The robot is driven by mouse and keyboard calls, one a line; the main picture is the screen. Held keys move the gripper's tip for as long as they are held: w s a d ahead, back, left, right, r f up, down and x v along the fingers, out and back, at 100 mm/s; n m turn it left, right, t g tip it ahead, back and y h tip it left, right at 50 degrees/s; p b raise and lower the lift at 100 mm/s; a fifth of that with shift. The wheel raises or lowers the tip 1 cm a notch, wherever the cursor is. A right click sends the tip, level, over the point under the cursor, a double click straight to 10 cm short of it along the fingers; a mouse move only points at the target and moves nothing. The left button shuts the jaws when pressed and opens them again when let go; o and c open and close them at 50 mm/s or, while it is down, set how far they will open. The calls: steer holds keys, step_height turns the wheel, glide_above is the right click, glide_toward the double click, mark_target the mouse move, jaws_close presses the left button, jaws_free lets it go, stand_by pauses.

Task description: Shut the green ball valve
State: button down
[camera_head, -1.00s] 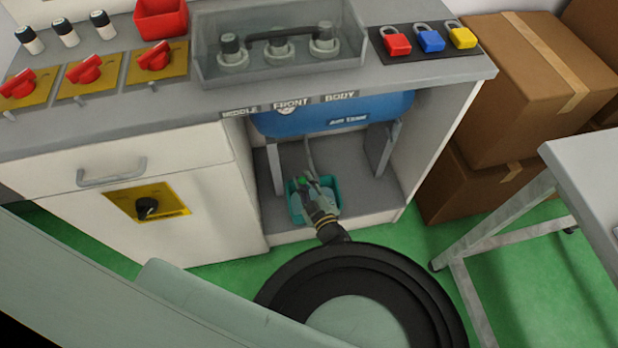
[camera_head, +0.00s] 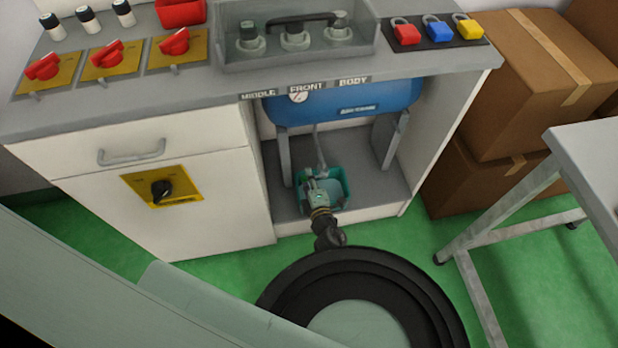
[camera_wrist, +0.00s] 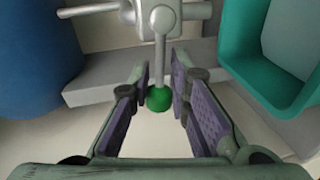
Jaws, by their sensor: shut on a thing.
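The green ball valve has a grey lever ending in a green knob (camera_wrist: 159,98), seen in the wrist view. The lever runs from the grey valve body (camera_wrist: 162,18) at the top down to the knob. My gripper (camera_wrist: 160,86) has its purple-padded fingers on both sides of the lever end and is shut on it. In the head view, my gripper (camera_head: 314,183) is inside the open cabinet bay, low under the blue tank (camera_head: 345,103).
A teal bin (camera_head: 345,190) sits beside my gripper; it shows close on the right in the wrist view (camera_wrist: 235,60). Tank legs (camera_head: 390,142) flank the bay. A white cabinet (camera_head: 215,190) is left, cardboard boxes (camera_head: 490,195) and a table (camera_head: 590,165) right.

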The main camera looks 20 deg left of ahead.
steer(key=shift+a+f+n, duration=0.15)
steer(key=shift+f+n, duration=0.05)
steer(key=shift+n, duration=0.2)
stand_by(0.3)
steer(key=c, duration=1.5)
jaws_free()
steer(key=shift+s+r, duration=0.1)
steer(key=shift+r, duration=4.9)
steer(key=shift+f, duration=0.1)
